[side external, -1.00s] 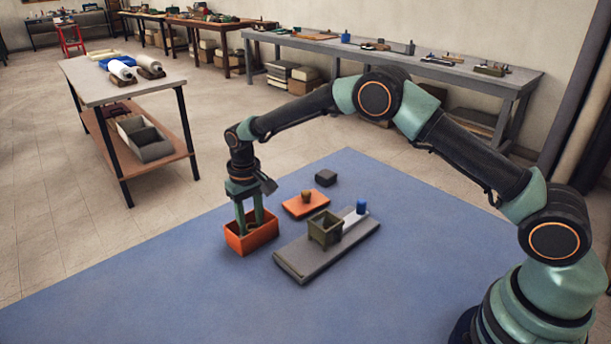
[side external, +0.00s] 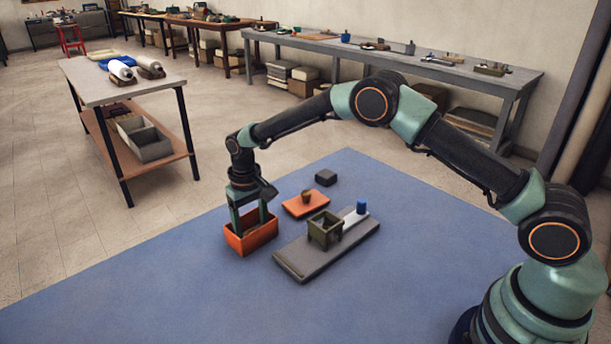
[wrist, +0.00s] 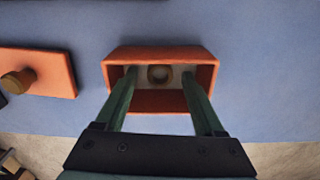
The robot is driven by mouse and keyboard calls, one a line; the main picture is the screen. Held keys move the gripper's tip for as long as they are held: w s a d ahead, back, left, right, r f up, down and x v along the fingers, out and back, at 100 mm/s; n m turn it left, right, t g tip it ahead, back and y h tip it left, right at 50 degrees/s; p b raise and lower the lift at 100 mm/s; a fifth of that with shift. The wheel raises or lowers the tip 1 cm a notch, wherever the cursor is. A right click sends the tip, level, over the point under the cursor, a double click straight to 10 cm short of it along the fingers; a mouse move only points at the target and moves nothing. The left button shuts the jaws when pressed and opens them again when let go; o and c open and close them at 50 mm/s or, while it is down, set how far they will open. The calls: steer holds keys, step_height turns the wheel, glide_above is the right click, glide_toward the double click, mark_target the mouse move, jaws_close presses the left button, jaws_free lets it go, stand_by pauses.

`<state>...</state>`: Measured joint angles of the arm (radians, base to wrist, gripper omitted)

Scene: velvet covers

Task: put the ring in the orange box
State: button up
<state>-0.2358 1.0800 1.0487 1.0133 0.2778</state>
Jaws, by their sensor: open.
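The orange box (side external: 257,240) stands open on the blue mat. In the wrist view, the ring (wrist: 160,74), brown and round, lies flat on the pale floor inside the box (wrist: 160,53). My gripper (side external: 250,222) is over the box with its fingers reaching down into it. In the wrist view, the fingertips of my gripper (wrist: 159,76) are spread wide, one on each side of the ring and apart from it. The ring is hidden by the box and fingers in the side view.
An orange plate (side external: 306,204) with a small brown cup-like piece (side external: 306,195) lies behind the box. A grey board (side external: 300,268) carries an olive open container (side external: 325,229) and a blue cylinder (side external: 361,207). A dark block (side external: 326,177) sits farther back. The mat's front is clear.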

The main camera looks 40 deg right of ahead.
steer(key=s+d+r+t, duration=0.1)
steer(key=s+d+r, duration=0.1)
steer(key=r, duration=0.8)
steer(key=s+d+r+t, duration=0.1)
steer(key=s+d+r, duration=0.1)
steer(key=r, duration=0.9)
steer(key=s+d+r+t, duration=0.1)
steer(key=s+d, duration=0.3)
steer(key=s, duration=0.6)
steer(key=s+d+r+t, duration=0.1)
steer(key=s+d, duration=0.3)
steer(key=s, duration=0.6)
steer(key=shift+s+d+r+t, duration=0.35)
steer(key=shift+d+r+t, duration=0.05)
steer(key=shift+t, duration=0.4)
